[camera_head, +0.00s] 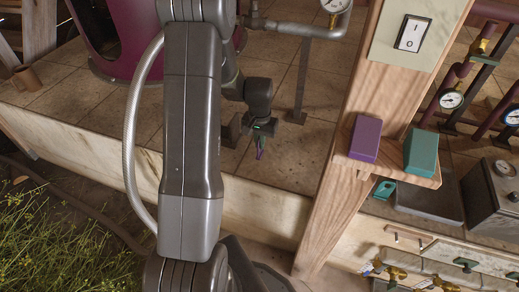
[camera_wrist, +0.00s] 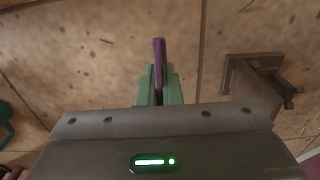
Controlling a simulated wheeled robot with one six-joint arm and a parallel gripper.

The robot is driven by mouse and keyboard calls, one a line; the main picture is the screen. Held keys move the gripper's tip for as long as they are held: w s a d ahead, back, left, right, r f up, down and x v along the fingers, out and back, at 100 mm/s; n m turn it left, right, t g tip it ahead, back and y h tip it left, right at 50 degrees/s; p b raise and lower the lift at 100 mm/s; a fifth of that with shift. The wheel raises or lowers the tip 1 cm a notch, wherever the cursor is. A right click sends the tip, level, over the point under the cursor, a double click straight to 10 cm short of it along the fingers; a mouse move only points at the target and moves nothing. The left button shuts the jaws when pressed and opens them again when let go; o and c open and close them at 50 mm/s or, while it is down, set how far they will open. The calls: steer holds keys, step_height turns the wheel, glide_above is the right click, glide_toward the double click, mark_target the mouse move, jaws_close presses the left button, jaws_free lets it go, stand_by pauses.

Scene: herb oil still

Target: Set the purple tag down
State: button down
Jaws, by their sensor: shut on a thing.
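The purple tag (camera_wrist: 159,54) is a thin purple piece seen edge-on in the wrist view, sticking out beyond my gripper (camera_wrist: 159,88). The green fingers of my gripper are shut on it. In the head view the purple tag (camera_head: 260,153) is small and hangs below my gripper (camera_head: 264,130), over the tiled platform. The gap between the tag and the tiles is hard to judge.
A wooden post (camera_head: 365,90) with a switch (camera_head: 411,34) stands right of my arm. Its small shelf holds a purple block (camera_head: 366,138) and a teal block (camera_head: 420,150). A metal bracket (camera_wrist: 255,80) stands right of my gripper. Tiles (camera_wrist: 90,60) left of the tag look bare.

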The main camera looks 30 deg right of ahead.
mark_target(260, 154)
steer(key=shift+f+b, duration=0.3)
steer(key=shift+f, duration=1.65)
steer(key=c, duration=1.6)
jaws_free()
steer(key=shift+r, duration=0.1)
